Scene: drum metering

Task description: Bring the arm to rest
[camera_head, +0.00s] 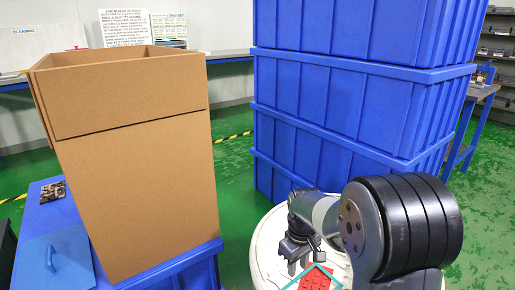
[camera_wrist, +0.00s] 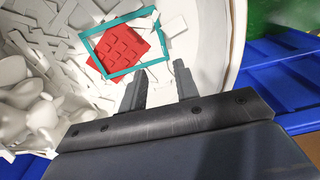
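My arm reaches over a round white drum (camera_head: 262,262) at the bottom right of the head view. My gripper (camera_head: 305,262) points down above the drum's contents. In the wrist view, my gripper (camera_wrist: 160,78) has its two fingers apart with nothing between them. A red square piece with a raised grid (camera_wrist: 121,50) and a teal rectangular frame (camera_wrist: 152,63) lie on white scraps just beyond the fingertips. The red piece (camera_head: 316,279) and the teal frame (camera_head: 288,286) also show in the head view. My arm hides part of the drum.
A tall open cardboard box (camera_head: 140,190) stands at the left on a blue base. Stacked blue crates (camera_head: 340,105) rise behind the drum. A blue lidded surface (camera_head: 55,262) is at the lower left. Green floor (camera_head: 235,165) shows between box and crates.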

